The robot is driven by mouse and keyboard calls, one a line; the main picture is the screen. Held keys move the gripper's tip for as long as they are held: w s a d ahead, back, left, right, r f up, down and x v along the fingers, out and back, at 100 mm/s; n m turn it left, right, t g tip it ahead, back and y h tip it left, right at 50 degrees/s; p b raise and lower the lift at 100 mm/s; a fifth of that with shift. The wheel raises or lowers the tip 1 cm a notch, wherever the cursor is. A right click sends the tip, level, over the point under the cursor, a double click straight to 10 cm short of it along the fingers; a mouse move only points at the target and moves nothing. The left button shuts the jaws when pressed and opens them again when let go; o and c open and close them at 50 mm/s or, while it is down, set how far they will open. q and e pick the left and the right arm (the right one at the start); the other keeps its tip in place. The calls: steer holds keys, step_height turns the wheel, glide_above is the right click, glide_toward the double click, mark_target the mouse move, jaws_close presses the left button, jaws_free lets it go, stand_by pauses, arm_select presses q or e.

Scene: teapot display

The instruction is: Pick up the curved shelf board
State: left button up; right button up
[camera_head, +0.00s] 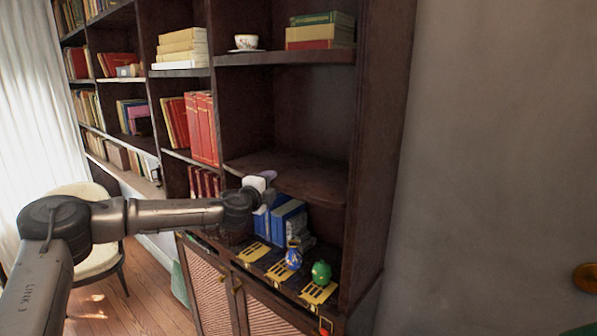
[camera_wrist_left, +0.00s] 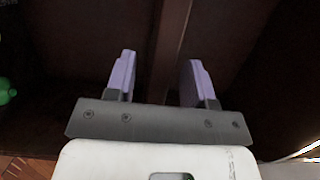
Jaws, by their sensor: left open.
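The curved shelf board (camera_head: 310,178) is dark brown wood with a rounded front edge. It lies in the right bay of the bookcase in the head view, above the blue books. My left gripper (camera_head: 268,175) is at the board's front left edge in that view; whether it touches the board is not clear. In the left wrist view the two purple fingers of my left gripper (camera_wrist_left: 157,78) stand apart with nothing held between them. Dark wood lies beyond them, and I cannot tell which part of it is the board. My right gripper is not in view.
Blue books (camera_head: 285,217), a blue vase (camera_head: 293,256) and a green teapot (camera_head: 321,272) stand below the board on the cabinet top. A cup (camera_head: 246,42) stands on the shelf above.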

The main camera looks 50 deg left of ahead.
arm_select(q)
steer(key=shift+w+a, duration=0.15)
steer(key=shift+w, duration=0.25)
jaws_close()
stand_by(0.4)
steer(key=shift+r, duration=0.15)
stand_by(0.3)
